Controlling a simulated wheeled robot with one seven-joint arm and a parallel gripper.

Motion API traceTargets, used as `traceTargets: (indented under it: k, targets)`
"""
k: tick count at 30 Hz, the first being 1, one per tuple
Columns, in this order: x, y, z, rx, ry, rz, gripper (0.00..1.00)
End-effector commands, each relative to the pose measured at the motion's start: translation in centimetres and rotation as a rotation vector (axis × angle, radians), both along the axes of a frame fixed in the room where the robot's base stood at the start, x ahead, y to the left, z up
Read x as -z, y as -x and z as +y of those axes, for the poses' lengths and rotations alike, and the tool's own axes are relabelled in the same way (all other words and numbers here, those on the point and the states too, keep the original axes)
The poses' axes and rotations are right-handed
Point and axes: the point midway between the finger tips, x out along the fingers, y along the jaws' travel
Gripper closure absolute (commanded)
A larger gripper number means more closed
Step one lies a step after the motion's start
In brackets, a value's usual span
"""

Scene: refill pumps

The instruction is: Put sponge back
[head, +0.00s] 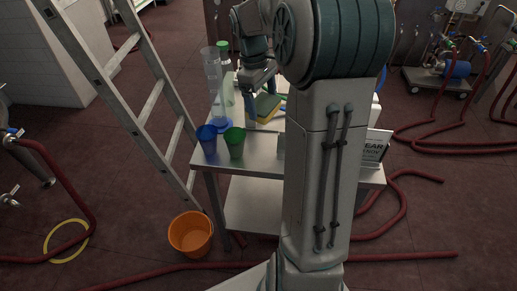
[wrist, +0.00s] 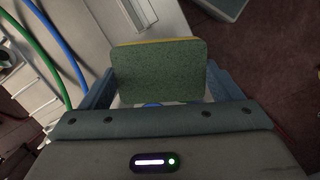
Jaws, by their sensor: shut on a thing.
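The sponge (head: 266,107) has a green side and a yellow side. In the head view it is above the white table (head: 211,159), near the table's middle. My gripper (head: 262,97) is at the sponge. In the wrist view the sponge (wrist: 158,72) sits between the two blue fingers of my gripper (wrist: 158,92), green face toward the camera and a thin yellow edge on top. The gripper is shut on it. I cannot tell whether the sponge touches the table. My arm hides part of the tabletop in the head view.
A blue cup (head: 207,141), a green cup (head: 235,142), a clear cylinder (head: 214,84) and a green-capped bottle (head: 225,72) stand on the table's left. A sign (head: 374,147) is at the right. A ladder (head: 150,105) and an orange bucket (head: 190,234) are left of the table. Red hoses cross the floor.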

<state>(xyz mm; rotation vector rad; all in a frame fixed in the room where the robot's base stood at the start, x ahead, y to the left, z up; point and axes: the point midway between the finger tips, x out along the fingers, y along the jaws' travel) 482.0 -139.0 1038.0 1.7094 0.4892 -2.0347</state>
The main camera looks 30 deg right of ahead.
Motion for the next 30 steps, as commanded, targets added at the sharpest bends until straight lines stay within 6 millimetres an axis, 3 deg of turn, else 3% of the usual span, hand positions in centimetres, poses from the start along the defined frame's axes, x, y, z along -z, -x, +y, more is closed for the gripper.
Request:
traceTargets:
  k: [5,15,25,30]
  targets:
    - [2.2,-0.2,0.2,-0.015,-0.002,-0.001,0.33]
    - [10.9,-0.2,0.4,-0.016,-0.003,-0.001,0.33]
    - [13.9,-0.2,0.2,-0.011,-0.001,-0.003,0.33]
    - [16.6,-0.1,0.3,-0.012,-0.002,-0.001,0.33]
